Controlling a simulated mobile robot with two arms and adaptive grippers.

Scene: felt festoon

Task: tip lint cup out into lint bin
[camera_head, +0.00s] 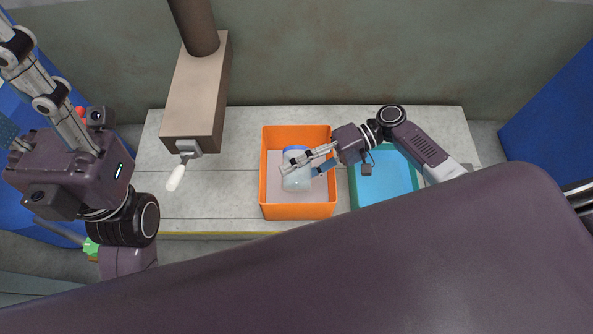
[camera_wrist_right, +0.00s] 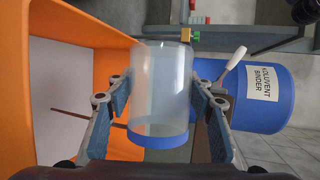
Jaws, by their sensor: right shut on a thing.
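The lint cup (camera_head: 297,180) is a clear, translucent cylinder with a blue band at one end. In the head view it appears over the orange bin (camera_head: 264,190), tilted, with its blue end toward the back. My right gripper (camera_head: 302,165) is shut on the cup's sides. In the right wrist view the cup (camera_wrist_right: 160,90) sits between both fingers, and I see no clear contents in it. The orange bin's wall (camera_wrist_right: 95,20) fills the left of that view. My left gripper (camera_head: 45,85) is at the upper left, far from the cup; its fingertips are hard to make out.
A turquoise tray (camera_head: 411,203) stands right of the orange bin, under my right arm. A beige duct box (camera_head: 195,100) with a white handle (camera_head: 176,178) stands to the left. A blue drum (camera_wrist_right: 255,95) with a label shows in the wrist view. Bench between handle and bin is clear.

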